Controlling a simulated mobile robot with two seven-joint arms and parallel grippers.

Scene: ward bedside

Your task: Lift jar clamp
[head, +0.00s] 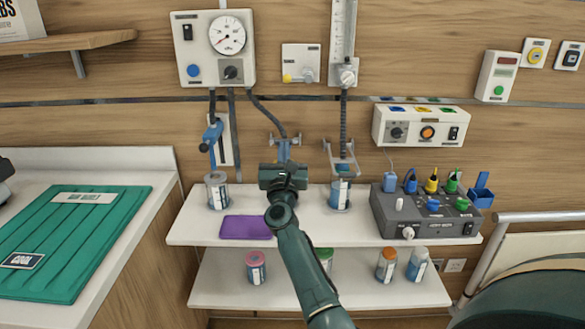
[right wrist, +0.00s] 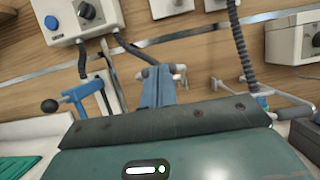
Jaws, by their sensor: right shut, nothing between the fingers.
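My right gripper (head: 284,152) is at the middle of the wall fittings, over the upper shelf. In the right wrist view its blue-grey fingers (right wrist: 157,86) look pressed together, with nothing between them. A metal crossbar with round ends, part of a middle clamp (head: 271,139), shows behind the fingertips; I cannot tell if they touch. To the left is a clamp with a blue lever (head: 212,133), also in the right wrist view (right wrist: 76,93), above a clear jar (head: 218,192). To the right is a grey clamp (head: 341,158) over another jar (head: 339,195). My left gripper is out of view.
The upper shelf (head: 188,231) holds a purple cloth (head: 246,227) and a grey device (head: 425,220) with coloured plugs. Several capped containers stand on the lower shelf (head: 217,292). A gauge panel (head: 214,48) and hoses are above. A green tray (head: 85,235) lies on the left counter.

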